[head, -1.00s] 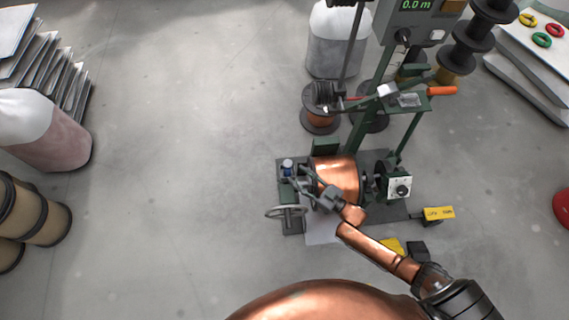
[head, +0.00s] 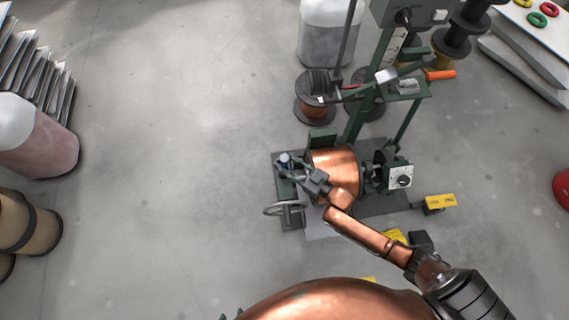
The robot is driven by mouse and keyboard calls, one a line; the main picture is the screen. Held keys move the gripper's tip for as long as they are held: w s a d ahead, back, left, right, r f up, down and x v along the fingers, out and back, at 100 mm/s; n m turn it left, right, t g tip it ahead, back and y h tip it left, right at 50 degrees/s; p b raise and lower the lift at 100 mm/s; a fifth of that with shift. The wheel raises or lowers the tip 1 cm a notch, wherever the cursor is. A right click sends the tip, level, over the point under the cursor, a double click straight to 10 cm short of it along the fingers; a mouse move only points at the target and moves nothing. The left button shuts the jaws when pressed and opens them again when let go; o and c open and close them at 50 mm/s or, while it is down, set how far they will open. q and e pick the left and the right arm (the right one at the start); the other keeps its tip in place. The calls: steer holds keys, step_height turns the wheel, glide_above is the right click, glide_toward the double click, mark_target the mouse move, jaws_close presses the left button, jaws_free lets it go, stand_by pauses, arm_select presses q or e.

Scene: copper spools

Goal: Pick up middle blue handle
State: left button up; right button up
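A grey handwheel (head: 284,208) sits just below the handle. The machine's green post (head: 370,90) rises behind the spool, with an orange-handled lever (head: 440,75). A control box with a dial (head: 399,176) and a yellow block (head: 440,202) are on the right. Open floor lies left.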

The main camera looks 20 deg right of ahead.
mark_target(284, 159)
jaws_close()
steer(key=shift+r, duration=0.1)
stand_by(0.4)
steer(key=shift+r, duration=0.15)
step_height(284, 159, up, 3)
steer(key=p, duration=0.3)
steer(key=shift+r, duration=0.15)
arm_select(q)
steer(key=s+a+r+g+y+p, duration=0.2)
steer(key=s+a+r+g+p, duration=0.2)
steer(key=s+a+r+g, duration=0.55)
steer(key=s+a+f+t+y+p, duration=0.1)
steer(key=s+f+t+p, duration=0.2)
steer(key=f, duration=0.9)
steer(key=shift+t+p, duration=0.45)
steer(key=shift+p, duration=0.6)
arm_select(e)
steer(key=s+a+r, duration=0.1)
steer(key=s+r, duration=0.8)
steer(key=s, duration=0.5)
steer(key=shift+r, duration=0.15)
arm_select(q)
steer(key=shift+s+f, duration=0.15)
